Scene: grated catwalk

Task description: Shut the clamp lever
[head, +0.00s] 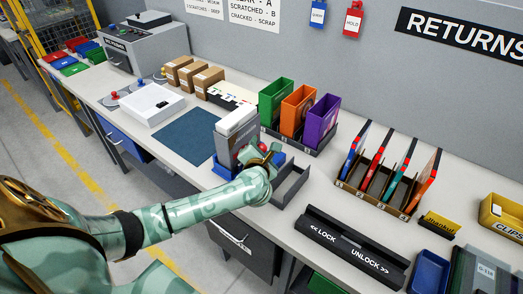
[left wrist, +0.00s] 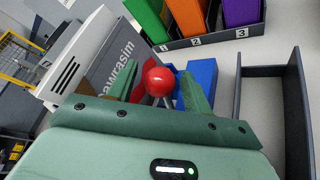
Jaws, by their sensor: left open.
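The clamp lever's round red knob (left wrist: 160,81) shows in the left wrist view on a thin metal stem, with a blue block (left wrist: 203,72) just behind and right of it. In the head view the knob (head: 263,146) is partly covered by my gripper. A grey and white case (head: 236,137) marked "Dawrasim" stands on end beside it in a blue holder (head: 222,169). My left gripper (left wrist: 166,88) is open, with one green finger on each side of the knob; I cannot tell whether either touches it. My right gripper is not in view.
An empty dark tray (head: 293,187) lies right of the gripper. Green, orange and purple bins (head: 299,107) stand behind, in a numbered rack. A slotted rack of thin cases (head: 376,200) and a black LOCK/UNLOCK bar (head: 350,250) are farther right. A blue mat (head: 188,137) lies left.

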